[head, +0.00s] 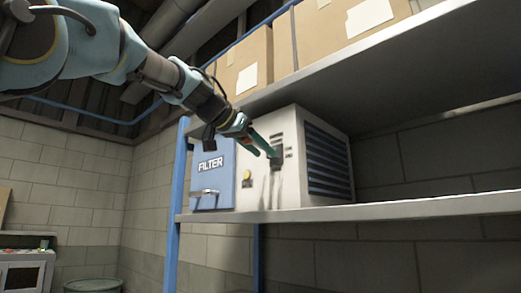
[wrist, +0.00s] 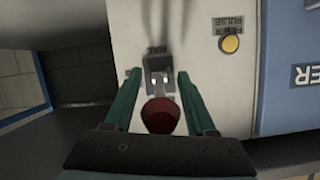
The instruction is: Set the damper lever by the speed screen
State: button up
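A pale hood box (head: 255,185) stands on a metal shelf. In the wrist view its pale front face (wrist: 205,75) carries a dark bracket (wrist: 157,58) with a short lever ending in a dark red knob (wrist: 160,115). My gripper (wrist: 158,76) is open, with one green finger on each side of the lever. Gaps show between the fingers and the knob. In the head view my gripper (head: 264,146) reaches the box face, and the lever there is largely hidden by it. I cannot make out a speed screen in either view.
A yellow button (head: 247,179) labelled filter pulse sits beside a blue FILTER door (head: 211,180) with a handle. The louvred side (head: 327,162) faces right. The upper shelf (head: 400,50) with cardboard boxes (head: 245,65) hangs close above. The shelf right of the box is empty.

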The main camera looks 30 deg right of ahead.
jog(key=shift+o, duration=0.6)
jog(key=b+v, duration=0.3)
jog(key=v, duration=0.8)
jog(key=shift+b, duration=0.4)
jog(key=shift+d+f, duration=0.1)
